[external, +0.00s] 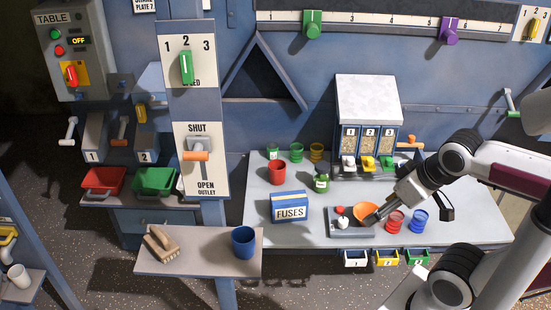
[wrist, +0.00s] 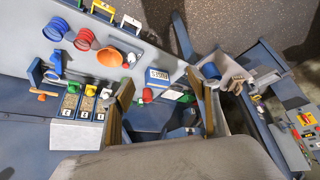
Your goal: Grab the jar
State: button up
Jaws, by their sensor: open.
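I cannot pick out the jar surely there.
The dispenser (external: 368,110) rises behind.

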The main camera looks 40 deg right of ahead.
jog(key=shift+c, duration=0.2)
dwell(0.4)
jog(key=w+f+m+t, duration=0.2)
jog(key=w+f, duration=0.1)
jog(key=w, duration=1)
jog(key=w+f+m+t, duration=0.2)
jog(key=w+f+m, duration=0.1)
jog(key=w, duration=1)
jog(key=w+d+f+m+h, duration=0.1)
jog(key=w+d+f+h, duration=0.1)
jog(key=d+f, duration=0.1)
jog(key=w+d+f+m+t+h, duration=0.1)
jog(key=w+d+f+h, duration=0.1)
jog(key=f, duration=0.3)
jog(key=w+d+f+m+t+h, duration=0.1)
jog(key=w+d+f+m+h, duration=0.1)
jog(key=d+f+h, duration=0.1)
jog(key=shift+w+d+f, duration=0.1)
jog(key=shift+d+f, duration=0.6)
jog(key=shift+d, duration=0.2)
jog(key=s+d+f+t+h, duration=0.1)
jog(key=s+d+f+h, duration=0.3)
jog(key=s+h, duration=0.1)
jog(key=shift+d+f+t, duration=0.25)
jog(key=shift+d+t, duration=0.05)
jog(key=shift+d, duration=0.05)
jog(key=shift+d, duration=0.1)
